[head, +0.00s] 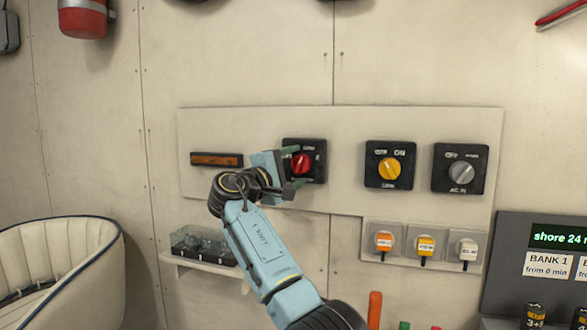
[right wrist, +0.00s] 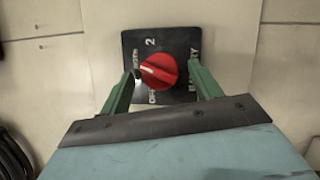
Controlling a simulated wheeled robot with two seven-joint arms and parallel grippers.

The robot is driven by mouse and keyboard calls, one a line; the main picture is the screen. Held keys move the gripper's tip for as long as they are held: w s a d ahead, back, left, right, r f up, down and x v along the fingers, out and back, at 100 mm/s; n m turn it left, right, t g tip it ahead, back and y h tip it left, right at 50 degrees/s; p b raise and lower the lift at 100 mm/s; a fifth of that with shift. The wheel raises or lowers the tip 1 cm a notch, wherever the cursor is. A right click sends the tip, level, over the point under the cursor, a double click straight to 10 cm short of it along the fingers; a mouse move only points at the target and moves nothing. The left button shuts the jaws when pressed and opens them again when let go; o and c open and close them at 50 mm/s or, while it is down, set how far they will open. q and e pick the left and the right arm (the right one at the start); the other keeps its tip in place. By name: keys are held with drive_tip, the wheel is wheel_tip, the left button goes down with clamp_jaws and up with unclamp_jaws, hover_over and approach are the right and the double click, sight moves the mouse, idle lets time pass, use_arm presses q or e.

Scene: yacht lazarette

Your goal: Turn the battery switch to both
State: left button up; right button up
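The battery switch is a red knob (head: 302,163) on a square black plate on the wall panel; it fills the middle of the right wrist view (right wrist: 158,71). Its plate there reads "BATTERY", "2" and "OFF", with a small blurred label near the left finger. The knob's narrow end seems to point left in that view, but its exact setting is hard to tell. My right gripper (head: 291,171) is at the switch, its green fingers apart on either side of the knob. I cannot tell whether either finger touches it. My left gripper is out of view.
To the right are a yellow knob switch (head: 390,169) and a grey knob switch (head: 461,172). Plugs in sockets (head: 425,246) sit below them. A small shelf box (head: 204,245) is left of my right arm. A white seat (head: 60,270) stands at lower left.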

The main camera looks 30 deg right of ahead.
drive_tip(key=shift+a, duration=0.1)
drive_tip(key=b+v, duration=0.1)
drive_tip(key=v, duration=1.2)
drive_tip(key=shift+f, duration=0.1)
